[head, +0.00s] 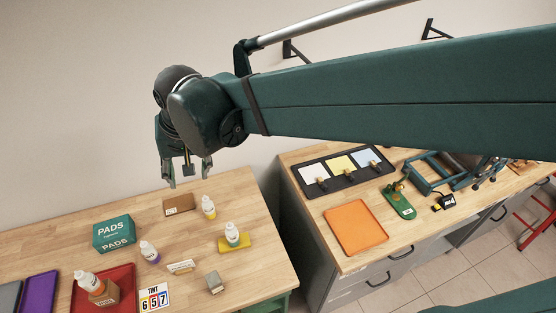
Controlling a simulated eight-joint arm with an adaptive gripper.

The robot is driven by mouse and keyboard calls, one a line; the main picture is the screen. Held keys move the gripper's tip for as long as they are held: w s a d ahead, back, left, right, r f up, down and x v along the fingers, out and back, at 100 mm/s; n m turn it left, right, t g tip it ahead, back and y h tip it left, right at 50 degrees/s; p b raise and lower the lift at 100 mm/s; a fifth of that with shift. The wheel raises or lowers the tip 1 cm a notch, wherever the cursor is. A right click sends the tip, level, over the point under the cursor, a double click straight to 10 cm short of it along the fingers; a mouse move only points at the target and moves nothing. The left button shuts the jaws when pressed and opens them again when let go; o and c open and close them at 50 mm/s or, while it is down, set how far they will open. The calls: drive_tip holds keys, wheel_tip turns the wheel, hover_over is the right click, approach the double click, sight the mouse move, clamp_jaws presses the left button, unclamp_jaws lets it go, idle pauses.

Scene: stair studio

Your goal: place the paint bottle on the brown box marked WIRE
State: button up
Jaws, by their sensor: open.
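Several white-capped paint bottles show in the head view. One bottle (88,281) is at a brown box (105,293) in the red tray (124,279), seemingly on top of it; the box's print is too small to read surely. A purple-banded bottle (149,253) and a yellow-banded bottle (208,207) stand upright on the table. Another bottle (232,235) stands on a yellow block (239,246). A second brown box (178,205) lies at the back, its label unreadable. My gripper (188,181) is open and empty, pointing down above the table's back, over that box.
On the left table (200,255) are a teal PADS box (114,232), a TINT card (154,297), a small labelled block (181,267) and a grey-green block (214,282). The right workbench holds an orange mat (355,224) and a black tray (347,171). A gap separates the tables.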

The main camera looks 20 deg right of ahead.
drive_tip(key=s+d+t, duration=0.2)
drive_tip(key=s+d, duration=0.4)
drive_tip(key=d, duration=0.6)
drive_tip(key=s+d+t+h, duration=0.1)
drive_tip(key=s+d, duration=0.5)
drive_tip(key=d, duration=0.6)
drive_tip(key=shift+d+f+n+t+h, duration=0.25)
drive_tip(key=shift+d+n+t+h, duration=0.05)
drive_tip(key=shift+n+t, duration=0.1)
